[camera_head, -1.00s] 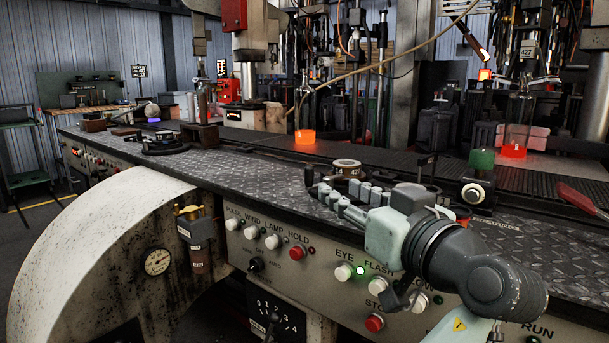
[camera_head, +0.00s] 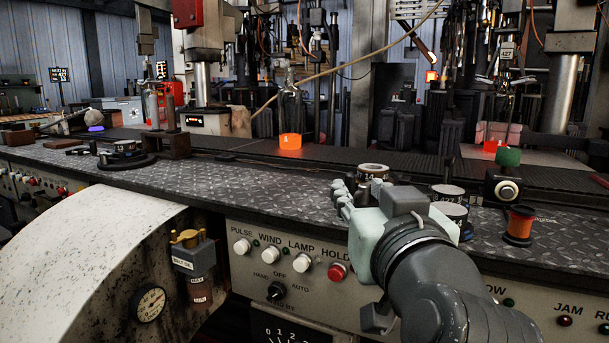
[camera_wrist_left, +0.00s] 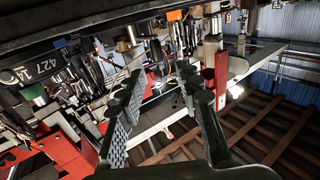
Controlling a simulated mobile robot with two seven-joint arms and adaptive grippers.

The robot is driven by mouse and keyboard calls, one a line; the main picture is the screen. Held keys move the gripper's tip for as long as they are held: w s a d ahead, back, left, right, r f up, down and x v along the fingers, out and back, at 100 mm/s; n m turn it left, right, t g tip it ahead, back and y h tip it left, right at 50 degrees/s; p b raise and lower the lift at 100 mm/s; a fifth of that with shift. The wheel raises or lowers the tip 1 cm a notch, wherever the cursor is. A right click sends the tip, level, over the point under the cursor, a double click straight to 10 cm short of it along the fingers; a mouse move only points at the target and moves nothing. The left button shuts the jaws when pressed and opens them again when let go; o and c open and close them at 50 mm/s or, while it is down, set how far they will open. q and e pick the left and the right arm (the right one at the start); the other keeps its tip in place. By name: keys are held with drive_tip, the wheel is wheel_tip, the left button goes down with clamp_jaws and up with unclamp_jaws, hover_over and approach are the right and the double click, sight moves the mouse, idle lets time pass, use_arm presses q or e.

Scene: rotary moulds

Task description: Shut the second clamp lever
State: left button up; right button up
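My left gripper (camera_head: 343,192) is over the worktop in the head view, its fingers pointing away and to the left. It is beside and partly in front of a round piece with a pale ring on top (camera_head: 373,171); I cannot tell if they touch. In the left wrist view its two fingers (camera_wrist_left: 158,78) stand apart with nothing between them. A dark round piece marked 427 (camera_head: 449,194) is right of the gripper, partly hidden by it. No clamp lever can be made out clearly; the wrist and fingers hide part of this area. My right gripper is out of view.
A control block with a green knob (camera_head: 507,175) and an orange spool (camera_head: 519,223) stand on the right. Glowing orange glass (camera_head: 290,141) is behind, at the conveyor. Buttons line the front panel (camera_head: 285,258). The worktop left of the gripper (camera_head: 240,190) is largely clear.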

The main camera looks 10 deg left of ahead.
sight(352, 178)
use_arm(q)
drive_tip(key=x, duration=0.6)
drive_tip(key=shift+w, duration=0.3)
drive_tip(key=shift+w+p, duration=0.3)
drive_tip(key=shift+w, duration=0.2)
drive_tip(key=shift+a, duration=0.1)
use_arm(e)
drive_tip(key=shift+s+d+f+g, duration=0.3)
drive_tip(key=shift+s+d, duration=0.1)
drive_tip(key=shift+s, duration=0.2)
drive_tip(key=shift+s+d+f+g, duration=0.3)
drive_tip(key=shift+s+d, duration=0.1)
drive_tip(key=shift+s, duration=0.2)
use_arm(q)
drive_tip(key=shift+c, duration=0.2)
clamp_jaws()
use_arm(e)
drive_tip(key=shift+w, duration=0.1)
